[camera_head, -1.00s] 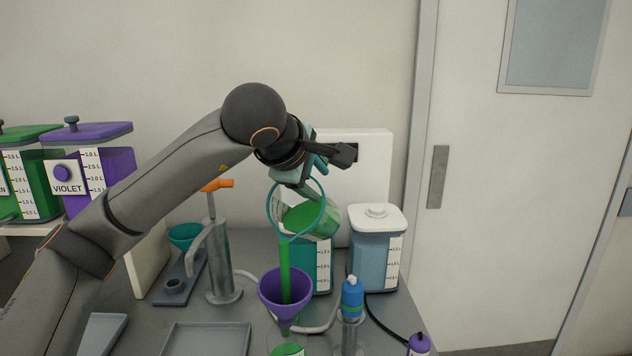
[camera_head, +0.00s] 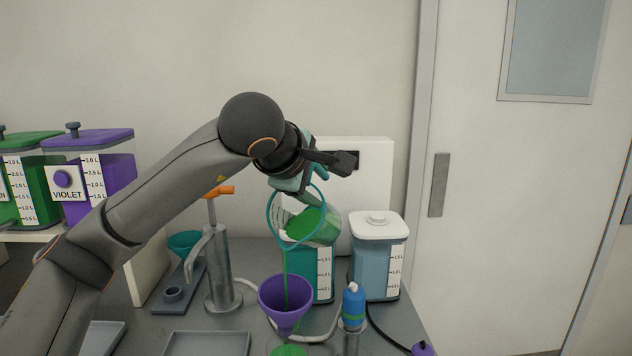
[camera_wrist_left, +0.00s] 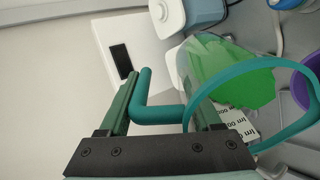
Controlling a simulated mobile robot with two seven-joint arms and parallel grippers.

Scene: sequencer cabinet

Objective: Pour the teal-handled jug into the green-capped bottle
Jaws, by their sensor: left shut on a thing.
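The teal-handled jug (camera_head: 310,226) is clear with a teal rim and holds green liquid. It is tipped, and a thin green stream falls from its rim into the purple funnel (camera_head: 284,294). My left gripper (camera_head: 309,178) is shut on the jug's teal handle (camera_wrist_left: 157,113), well above the counter. The jug (camera_wrist_left: 232,75) also shows in the left wrist view with green liquid inside. Something green (camera_head: 289,350) shows under the funnel at the bottom edge; most of it is cut off, so I cannot tell whether it is the bottle's cap or its contents. My right gripper is out of view.
A teal container (camera_head: 322,275) and a white-lidded blue container (camera_head: 375,262) stand close behind the funnel. A small blue bottle (camera_head: 353,306) is right of it. A metal pump (camera_head: 221,270) with an orange handle stands left. Green and violet tanks (camera_head: 112,180) sit far left.

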